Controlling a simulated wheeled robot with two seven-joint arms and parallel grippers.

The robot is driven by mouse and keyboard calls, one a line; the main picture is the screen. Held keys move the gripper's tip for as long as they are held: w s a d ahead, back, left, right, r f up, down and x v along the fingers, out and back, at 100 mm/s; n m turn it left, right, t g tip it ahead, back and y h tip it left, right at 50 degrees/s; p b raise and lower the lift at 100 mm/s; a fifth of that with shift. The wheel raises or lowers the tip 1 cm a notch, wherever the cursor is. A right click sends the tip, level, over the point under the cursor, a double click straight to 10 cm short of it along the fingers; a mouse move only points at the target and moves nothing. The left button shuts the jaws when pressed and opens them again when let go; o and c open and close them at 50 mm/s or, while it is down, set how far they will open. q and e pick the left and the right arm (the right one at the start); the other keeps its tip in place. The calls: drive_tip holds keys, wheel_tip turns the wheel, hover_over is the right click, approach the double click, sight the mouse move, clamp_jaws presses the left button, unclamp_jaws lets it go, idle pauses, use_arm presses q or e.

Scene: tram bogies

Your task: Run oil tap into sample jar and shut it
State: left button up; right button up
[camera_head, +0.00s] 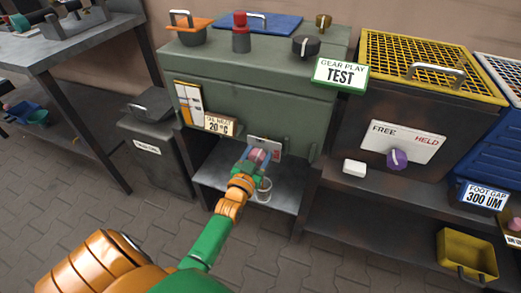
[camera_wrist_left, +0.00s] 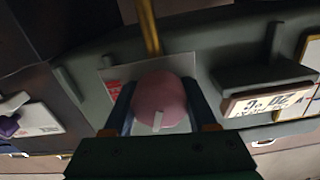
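The oil tap's round pink knob (camera_head: 258,155) sits on a light plate low on the front of the green gearbox case (camera_head: 250,85). My left gripper (camera_head: 256,160) reaches it from the front. In the left wrist view the pink knob (camera_wrist_left: 160,100), with a white pointer mark, fills the gap between my two blue fingers (camera_wrist_left: 162,112), which appear closed on its sides. A small greyish jar (camera_head: 264,190) stands on the metal shelf below the tap, partly hidden by my gripper. Its contents and any oil stream cannot be made out. My right gripper is not in view.
An "oil heat 20 °C" sign (camera_head: 219,124) hangs left of the tap. A dark bin (camera_head: 157,150) stands left of the case. A purple free/held knob (camera_head: 397,159) and a white block (camera_head: 354,167) are at the right. The shelf (camera_head: 225,178) has bare room left of the jar.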

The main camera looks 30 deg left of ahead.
sight(255, 161)
use_arm(q)
drive_tip(key=c, duration=0.6)
drive_tip(key=n+p, duration=0.1)
drive_tip(key=n, duration=0.1)
drive_tip(key=shift+r+n, duration=0.15)
drive_tip(key=shift+n, duration=0.15)
drive_tip(key=shift+c, duration=0.2)
drive_tip(key=shift+n, duration=1)
drive_tip(key=o, duration=1.4)
drive_tip(key=shift+c, duration=0.2)
drive_tip(key=p+v, duration=0.1)
drive_tip(key=v, duration=0.6)
drive_tip(key=shift+s+p, duration=0.1)
drive_tip(key=shift+p, duration=0.2)
